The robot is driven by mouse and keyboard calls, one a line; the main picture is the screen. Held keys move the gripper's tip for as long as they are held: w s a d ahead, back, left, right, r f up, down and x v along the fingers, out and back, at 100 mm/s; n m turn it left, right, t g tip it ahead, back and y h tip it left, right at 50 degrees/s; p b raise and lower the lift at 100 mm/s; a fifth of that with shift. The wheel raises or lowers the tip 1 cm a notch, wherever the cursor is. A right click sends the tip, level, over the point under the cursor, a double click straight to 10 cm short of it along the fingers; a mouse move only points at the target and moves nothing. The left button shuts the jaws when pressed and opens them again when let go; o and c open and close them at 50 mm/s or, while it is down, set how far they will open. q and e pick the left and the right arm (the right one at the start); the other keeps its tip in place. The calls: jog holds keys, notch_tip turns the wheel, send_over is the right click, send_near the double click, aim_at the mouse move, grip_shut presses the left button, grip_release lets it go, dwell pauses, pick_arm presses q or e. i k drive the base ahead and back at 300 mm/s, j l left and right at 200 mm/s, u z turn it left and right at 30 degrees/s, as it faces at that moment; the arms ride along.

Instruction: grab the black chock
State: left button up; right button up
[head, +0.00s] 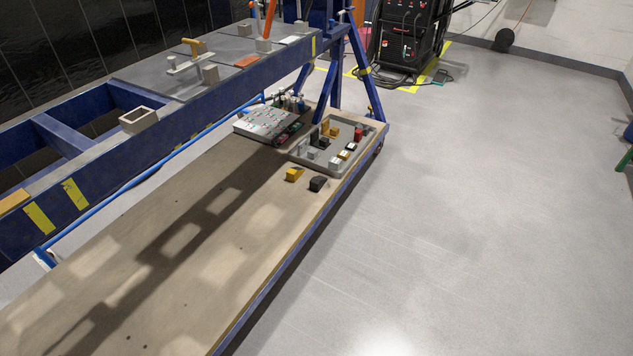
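A small black chock (318,184) lies on the wooden bench top (190,245), near its right edge, just in front of a grey tray. A yellow block (294,174) sits close to its left, apart from it. Other small dark pieces lie among the parts in the tray, too small to tell exactly. Neither of my grippers shows in the head view.
The tray (325,170) holds several small blocks. A light panel (266,124) with small coloured parts lies behind it. A blue frame (175,120) runs along the bench's left side. The near bench top and the floor (480,220) at right are clear.

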aim_at(315, 183)
jog(key=i+l+u, duration=0.25)
jog(key=i+l, duration=0.3)
jog(key=i, duration=0.3)
jog(key=i+l+u, duration=0.2)
jog(key=i+l, duration=0.5)
jog(key=i, duration=0.15)
